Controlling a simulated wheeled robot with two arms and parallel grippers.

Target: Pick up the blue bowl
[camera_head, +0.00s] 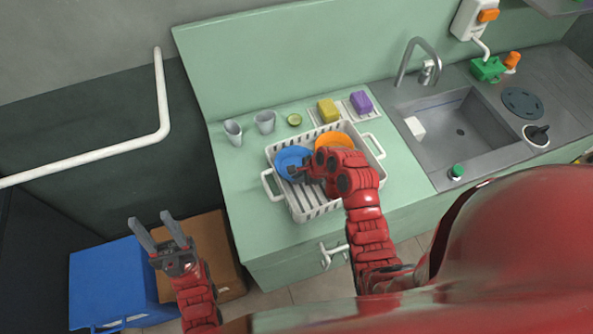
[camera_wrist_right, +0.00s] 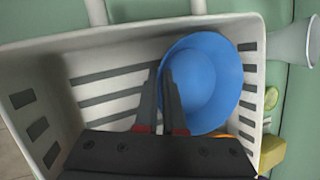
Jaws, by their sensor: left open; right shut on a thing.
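The blue bowl (camera_head: 290,158) sits in the white slatted basket (camera_head: 311,213) on the green counter, in its left part in the head view. My right gripper (camera_head: 300,172) reaches down into the basket at the bowl. In the right wrist view, the gripper's fingers (camera_wrist_right: 162,100) are at the rim of the blue bowl (camera_wrist_right: 205,82), shut on it, with one finger over the bowl's inside. My left gripper (camera_head: 158,232) is open and empty, away from the counter at lower left.
An orange bowl (camera_head: 333,140) is beside the blue one in the basket, partly hidden by my right arm. A sink (camera_head: 455,122) is at right. A blue crate (camera_head: 112,281) is on the floor.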

